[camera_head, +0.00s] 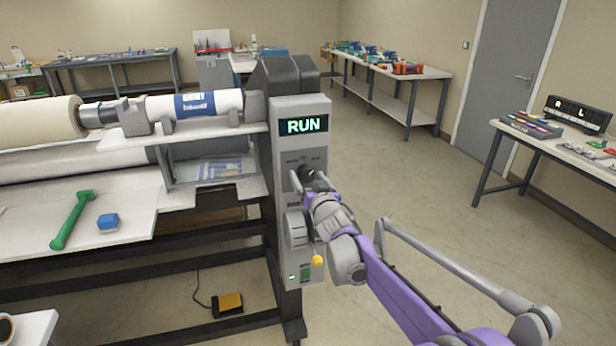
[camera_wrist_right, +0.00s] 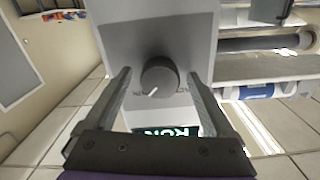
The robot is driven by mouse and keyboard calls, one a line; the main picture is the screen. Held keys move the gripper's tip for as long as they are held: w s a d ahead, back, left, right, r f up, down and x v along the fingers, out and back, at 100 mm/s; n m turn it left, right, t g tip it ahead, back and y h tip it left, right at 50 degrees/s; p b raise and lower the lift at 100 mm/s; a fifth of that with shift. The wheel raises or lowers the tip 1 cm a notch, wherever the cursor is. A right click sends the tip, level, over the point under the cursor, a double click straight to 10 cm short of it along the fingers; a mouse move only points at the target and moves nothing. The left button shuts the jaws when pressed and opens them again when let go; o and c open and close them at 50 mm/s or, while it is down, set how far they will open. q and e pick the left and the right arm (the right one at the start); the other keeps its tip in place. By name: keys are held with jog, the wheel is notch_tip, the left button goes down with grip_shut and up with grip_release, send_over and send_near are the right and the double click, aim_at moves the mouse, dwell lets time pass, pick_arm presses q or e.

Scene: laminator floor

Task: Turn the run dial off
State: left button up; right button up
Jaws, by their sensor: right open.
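The run dial (camera_head: 307,172) is a dark round knob on the grey control panel (camera_head: 318,107) at the end of the laminator. The green-lit display (camera_head: 303,125) above it reads RUN. In the right wrist view the dial (camera_wrist_right: 160,77) shows a white pointer line aimed at the picture's lower left; the display (camera_wrist_right: 165,131) appears upside down below it. My right gripper (camera_wrist_right: 158,80) is open, one finger on each side of the dial with a gap to both. I cannot tell how deep the fingers reach. My left gripper is not in view.
Lower on the panel are a yellow knob (camera_head: 317,261) and a small green switch (camera_head: 305,273). A green-handled tool (camera_head: 70,222) and a blue block (camera_head: 108,222) lie on the laminator's table. A yellow pedal (camera_head: 229,302) is on the floor. Floor right of the machine is clear.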

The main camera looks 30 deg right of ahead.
jog(key=shift+w, duration=0.1)
jog(key=c, duration=1.4)
jog(key=shift+n, duration=0.3)
jog(key=n, duration=0.4)
jog(key=shift+d+n+p, duration=0.1)
jog(key=shift+n+p, duration=0.45)
jog(key=shift+n, duration=1.45)
jog(key=o, duration=1.4)
